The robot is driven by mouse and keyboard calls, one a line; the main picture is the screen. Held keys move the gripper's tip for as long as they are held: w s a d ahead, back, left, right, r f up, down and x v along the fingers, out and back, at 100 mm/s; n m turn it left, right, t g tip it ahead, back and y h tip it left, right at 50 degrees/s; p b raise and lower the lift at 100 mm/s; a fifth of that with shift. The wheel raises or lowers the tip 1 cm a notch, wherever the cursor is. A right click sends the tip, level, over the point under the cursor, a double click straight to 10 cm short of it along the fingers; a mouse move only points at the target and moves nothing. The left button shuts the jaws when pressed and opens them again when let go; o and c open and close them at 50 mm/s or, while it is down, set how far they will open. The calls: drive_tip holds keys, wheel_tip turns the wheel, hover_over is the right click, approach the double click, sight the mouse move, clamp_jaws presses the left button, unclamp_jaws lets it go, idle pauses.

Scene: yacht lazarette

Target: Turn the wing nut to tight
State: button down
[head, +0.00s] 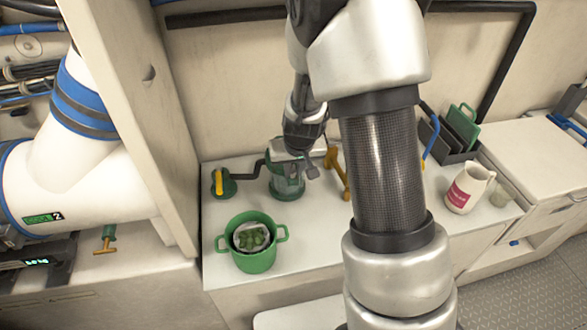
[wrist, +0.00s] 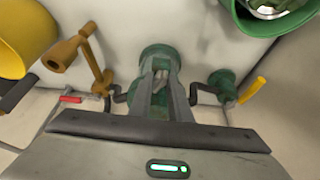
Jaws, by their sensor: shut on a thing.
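A green strainer with a clear bowl (head: 287,188) stands on the white bench. In the wrist view its green body (wrist: 158,54) is at the centre, with dark pipes on both sides. My gripper (wrist: 158,88) is over the strainer's top, its two grey fingers close together and shut on the wing nut there. The fingers hide the wing nut, so I cannot make out its wings or how far it is turned. In the head view my arm covers part of the strainer's top.
A green valve with a yellow handle (head: 219,182) is left of the strainer; an ochre fitting (head: 336,174) is right of it. A green pot (head: 255,260) stands in front. A white jug (head: 468,188) and a dark rack (head: 455,140) are farther right.

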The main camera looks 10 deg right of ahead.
drive_tip(key=shift+w+d, duration=0.1)
idle(0.3)
drive_tip(key=c, duration=1.6)
unclamp_jaws()
drive_tip(key=shift+o, duration=0.2)
drive_tip(key=p+v, duration=0.5)
drive_tip(key=v, duration=1.2)
drive_tip(key=shift+s+r, duration=0.15)
drive_tip(key=shift+s, duration=0.05)
